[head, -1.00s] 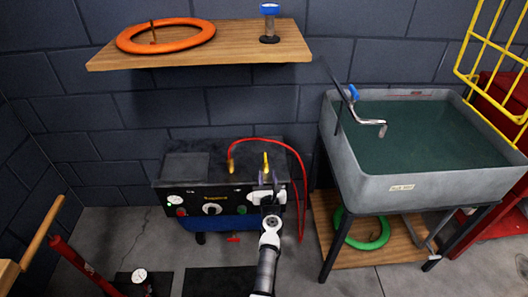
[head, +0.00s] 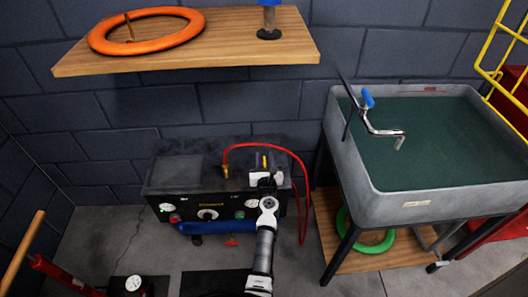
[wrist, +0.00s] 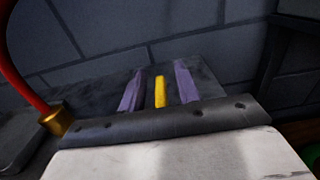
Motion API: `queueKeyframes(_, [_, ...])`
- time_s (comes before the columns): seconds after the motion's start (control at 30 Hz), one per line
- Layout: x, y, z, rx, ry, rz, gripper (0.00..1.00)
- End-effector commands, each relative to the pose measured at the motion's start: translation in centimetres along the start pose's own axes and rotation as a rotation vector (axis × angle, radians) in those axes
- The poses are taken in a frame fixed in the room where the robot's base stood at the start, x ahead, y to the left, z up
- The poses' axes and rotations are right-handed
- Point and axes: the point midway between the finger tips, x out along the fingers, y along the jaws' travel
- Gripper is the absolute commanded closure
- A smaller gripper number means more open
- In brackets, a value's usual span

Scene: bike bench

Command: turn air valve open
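The air valve's yellow lever (head: 264,161) stands upright on top of the black compressor (head: 165,180). In the wrist view the yellow lever (wrist: 160,91) is between the two purple fingers of my gripper (wrist: 159,88). Dark gaps show on both sides of the lever, so the fingers look open around it without touching. In the head view my gripper (head: 265,165) is over the right part of the compressor. The lever's lower end is hidden behind my gripper.
A red hose (head: 290,150) arches from a brass fitting (head: 227,172) behind my gripper and down its right side. A grey sink (head: 400,205) stands to the right. A wooden shelf (head: 220,55) with an orange ring (head: 190,33) hangs above.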

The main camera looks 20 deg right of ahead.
Motion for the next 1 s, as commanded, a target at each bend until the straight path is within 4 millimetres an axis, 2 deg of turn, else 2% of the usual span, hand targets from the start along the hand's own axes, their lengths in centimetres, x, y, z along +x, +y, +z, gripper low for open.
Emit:
queueKeyframes(0.37, [-0.06, 0.02, -0.01, 0.000, 0.000, 0.000, 0.69])
queueKeyframes(0.6, [-0.06, 0.02, -0.01, 0.000, 0.000, 0.000, 1.00])
queueKeyframes(1.0, [-0.04, 0.03, 0.01, 0.000, 0.000, 0.038, 1.00])
